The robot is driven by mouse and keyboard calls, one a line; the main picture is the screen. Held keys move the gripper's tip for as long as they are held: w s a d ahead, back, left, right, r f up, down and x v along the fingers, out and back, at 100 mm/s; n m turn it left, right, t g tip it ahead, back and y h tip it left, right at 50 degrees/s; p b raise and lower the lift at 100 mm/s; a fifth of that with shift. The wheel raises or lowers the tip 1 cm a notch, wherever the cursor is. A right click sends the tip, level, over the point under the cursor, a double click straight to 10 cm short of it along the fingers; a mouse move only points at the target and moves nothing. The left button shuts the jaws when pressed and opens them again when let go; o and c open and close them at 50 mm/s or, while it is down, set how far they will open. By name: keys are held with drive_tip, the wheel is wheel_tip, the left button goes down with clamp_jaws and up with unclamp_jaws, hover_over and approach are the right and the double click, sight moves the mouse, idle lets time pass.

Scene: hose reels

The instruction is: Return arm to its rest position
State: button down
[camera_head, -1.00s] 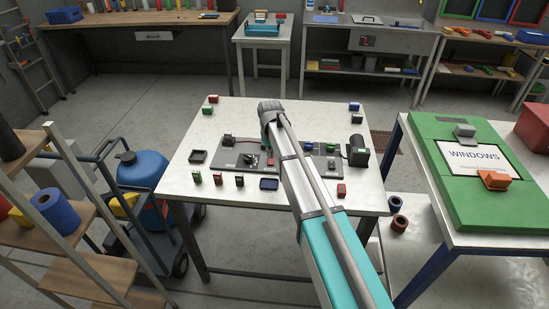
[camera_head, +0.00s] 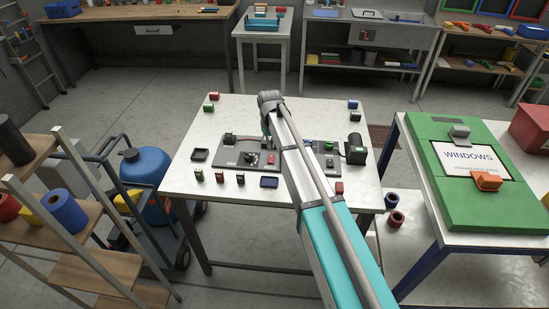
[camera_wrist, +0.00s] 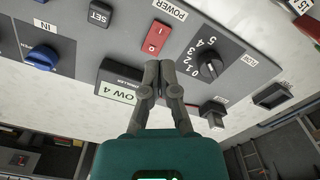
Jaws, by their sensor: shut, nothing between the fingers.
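My gripper (camera_wrist: 159,70) is shut and empty in the wrist view. Its fingertips appear over the grey control panel (camera_wrist: 225,22), between a red power switch (camera_wrist: 156,37) and a black dial (camera_wrist: 210,66) marked with numbers. I cannot tell whether the fingertips touch the panel. A blue knob (camera_wrist: 41,57) marked IN and a SET button (camera_wrist: 99,14) lie to the left.
A black motor-like part (camera_head: 356,149) stands at the panel's right end. Small coloured blocks, among them a red one (camera_head: 213,95), lie around the table. A blue tank (camera_head: 143,168) and shelf (camera_head: 85,215) stand left.

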drive_tip(key=shift+s+d, duration=0.2)
drive_tip(key=shift+d, duration=0.05)
drive_tip(key=s+d+m, duration=0.5)
drive_tip(key=s+d, duration=1.8)
drive_tip(key=s, duration=0.2)
drive_tip(key=shift+s+d+m, duration=0.25)
drive_tip(key=shift+d+m, duration=0.05)
drive_tip(key=shift+d, duration=0.1)
